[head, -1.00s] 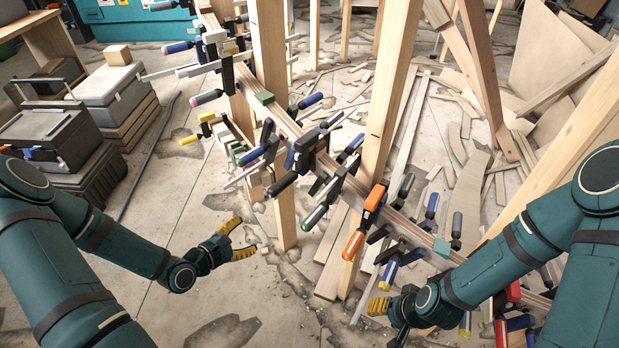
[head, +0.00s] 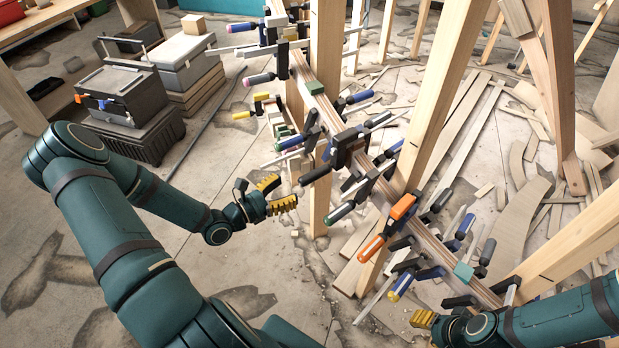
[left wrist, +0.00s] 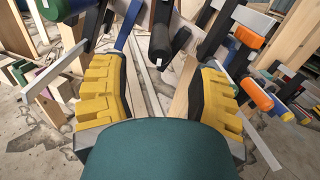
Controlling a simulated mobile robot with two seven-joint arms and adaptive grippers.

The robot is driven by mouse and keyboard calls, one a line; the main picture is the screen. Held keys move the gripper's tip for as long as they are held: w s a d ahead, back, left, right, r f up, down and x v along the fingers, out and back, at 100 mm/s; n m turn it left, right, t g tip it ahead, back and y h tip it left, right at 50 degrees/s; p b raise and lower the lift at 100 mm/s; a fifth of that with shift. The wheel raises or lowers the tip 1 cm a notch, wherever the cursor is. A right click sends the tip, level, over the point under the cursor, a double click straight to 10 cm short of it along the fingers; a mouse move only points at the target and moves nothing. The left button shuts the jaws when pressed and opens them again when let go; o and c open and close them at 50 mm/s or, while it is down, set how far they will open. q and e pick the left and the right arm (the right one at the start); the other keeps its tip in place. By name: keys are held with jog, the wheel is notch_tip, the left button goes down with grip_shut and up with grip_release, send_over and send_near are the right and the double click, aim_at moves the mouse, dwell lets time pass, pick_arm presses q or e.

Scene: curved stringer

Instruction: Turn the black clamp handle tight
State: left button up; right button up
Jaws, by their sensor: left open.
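A black clamp handle (head: 315,175) sticks out to the left from a clamp on the curved wooden stringer (head: 428,238). My left gripper (head: 279,195) is open and empty, a little to the left of and below this handle, apart from it. In the left wrist view, dark clamp handles (left wrist: 161,42) show ahead, between the two yellow-padded fingers; nothing is gripped. My right gripper (head: 424,319) is at the lower edge of the head view; only yellow finger pads show, and its opening cannot be made out.
Several clamps crowd the stringer, including an orange one (head: 388,228) to the right and a green-ended handle (head: 340,212) just below the black one. A wooden post (head: 325,70) stands behind. Tool cases (head: 130,105) are at the left; floor between is clear.

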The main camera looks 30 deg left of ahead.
aim_at(300, 182)
pick_arm(q)
jog(key=x, duration=0.8)
jog(key=shift+s, duration=0.1)
grip_shut()
